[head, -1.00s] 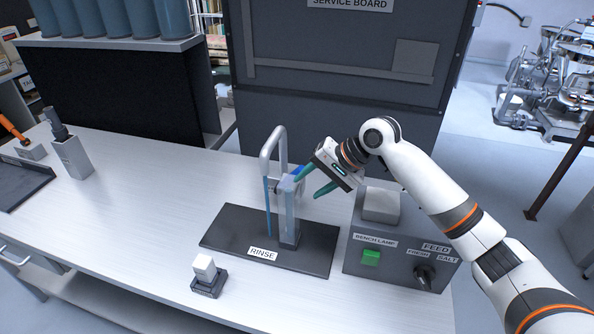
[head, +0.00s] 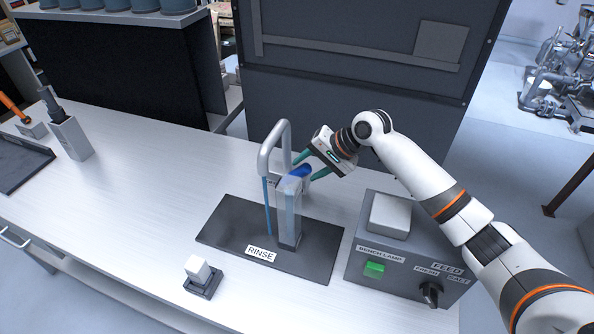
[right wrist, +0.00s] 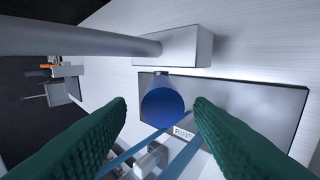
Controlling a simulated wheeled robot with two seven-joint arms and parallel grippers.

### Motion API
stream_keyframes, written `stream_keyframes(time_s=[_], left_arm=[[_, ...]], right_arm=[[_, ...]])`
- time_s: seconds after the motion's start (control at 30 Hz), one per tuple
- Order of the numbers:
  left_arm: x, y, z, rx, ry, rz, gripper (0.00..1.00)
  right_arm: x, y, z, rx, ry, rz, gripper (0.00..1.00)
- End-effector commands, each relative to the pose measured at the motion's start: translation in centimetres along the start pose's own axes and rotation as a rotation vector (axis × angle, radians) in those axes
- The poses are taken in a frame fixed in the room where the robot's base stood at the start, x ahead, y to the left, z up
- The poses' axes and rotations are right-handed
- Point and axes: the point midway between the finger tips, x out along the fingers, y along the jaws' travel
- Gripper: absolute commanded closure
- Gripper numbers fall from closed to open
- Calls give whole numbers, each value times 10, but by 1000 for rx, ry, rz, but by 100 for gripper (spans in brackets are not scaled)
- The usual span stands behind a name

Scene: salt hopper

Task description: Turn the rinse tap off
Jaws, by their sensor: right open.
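The rinse tap has a grey arched spout (head: 270,150) and a blue round handle (head: 300,171). A thin blue stream (head: 268,205) hangs from the spout down to the dark mat. My right gripper (head: 308,166) is open, with its green fingers at the handle. In the right wrist view the blue handle (right wrist: 170,106) shows end-on between the two green fingertips (right wrist: 159,103), with a narrow gap visible on each side. Contact cannot be told. My left gripper is not in view.
The dark mat (head: 222,235) carries a RINSE label. A grey control box (head: 357,270) with a green button (head: 374,269) and a black knob (head: 431,293) stands to the right. A small white switch (head: 199,270) sits front left. The bench's left middle is clear.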

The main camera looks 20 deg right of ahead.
Motion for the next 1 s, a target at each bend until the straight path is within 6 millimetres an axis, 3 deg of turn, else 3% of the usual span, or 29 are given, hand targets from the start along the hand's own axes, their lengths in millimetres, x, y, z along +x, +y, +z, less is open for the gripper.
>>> stream_keyframes(time_s=[0.1,0.3,0.7,1.0], left_arm=[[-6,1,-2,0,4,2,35],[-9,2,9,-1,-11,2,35],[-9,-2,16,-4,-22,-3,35],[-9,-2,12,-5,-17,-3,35]], right_arm=[[22,1,-1,2,3,-1,52],[48,0,0,2,1,-1,52],[55,0,0,0,-1,0,52],[55,0,0,0,0,0,100]])
